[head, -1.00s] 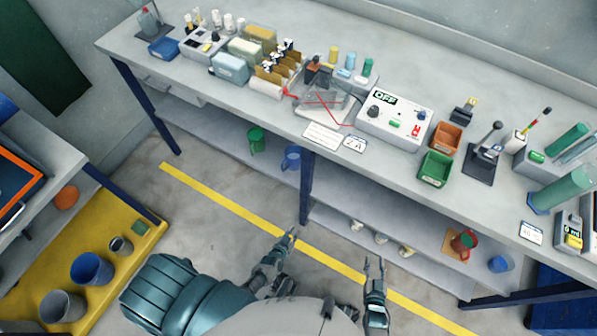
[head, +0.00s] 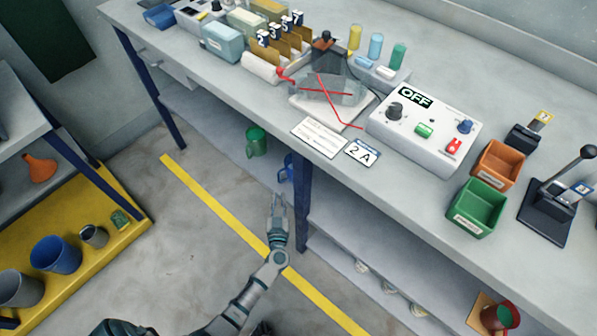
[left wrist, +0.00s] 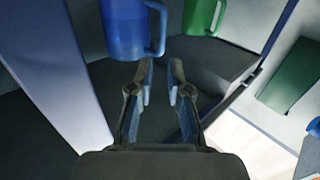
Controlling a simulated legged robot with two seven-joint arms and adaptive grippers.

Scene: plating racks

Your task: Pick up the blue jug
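The blue jug (head: 286,169) stands on the lower shelf under the long bench, partly hidden behind the bench's dark blue leg. In the left wrist view the blue jug (left wrist: 123,30) is at the top, with its handle on its right side. My left gripper (head: 278,200) is in front of the jug, pointing at it. In the left wrist view the left gripper (left wrist: 160,72) is open and empty, its fingertips apart just below the jug's handle. No contact is clear. My right gripper is not in view.
A green jug (head: 257,142) stands on the same shelf, left of the blue one. The bench leg (head: 302,200) is close on the right of the blue jug. The bench top (head: 240,95) overhangs the shelf. The floor (head: 200,255) in front is clear.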

